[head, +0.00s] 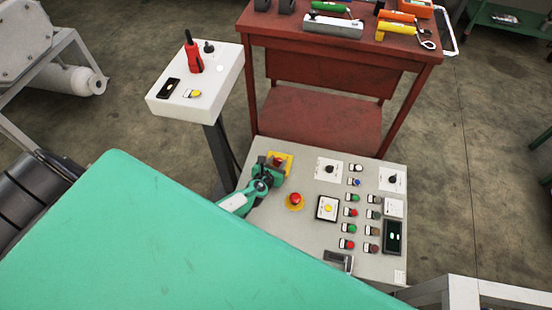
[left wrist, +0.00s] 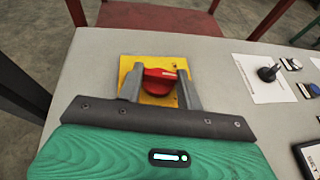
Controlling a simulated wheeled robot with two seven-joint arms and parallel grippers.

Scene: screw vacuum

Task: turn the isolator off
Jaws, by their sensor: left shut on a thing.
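The isolator is a red rotary knob on a square yellow plate (head: 287,157) at the far left corner of the grey control panel. In the left wrist view the red knob (left wrist: 160,80) lies crosswise, its long side running left to right, on the yellow plate (left wrist: 127,66). My left gripper (head: 276,166) is at the isolator, its two grey fingers (left wrist: 160,88) on either side of the knob and shut on it. In the head view my gripper covers part of the knob. My right gripper is in neither view.
The grey panel (head: 315,235) also bears a red emergency button (head: 295,199), black selectors and several push buttons. A white pedestal box (head: 215,75) with a red-and-black joystick stands behind left. A red workbench (head: 320,110) with tools stands behind the panel.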

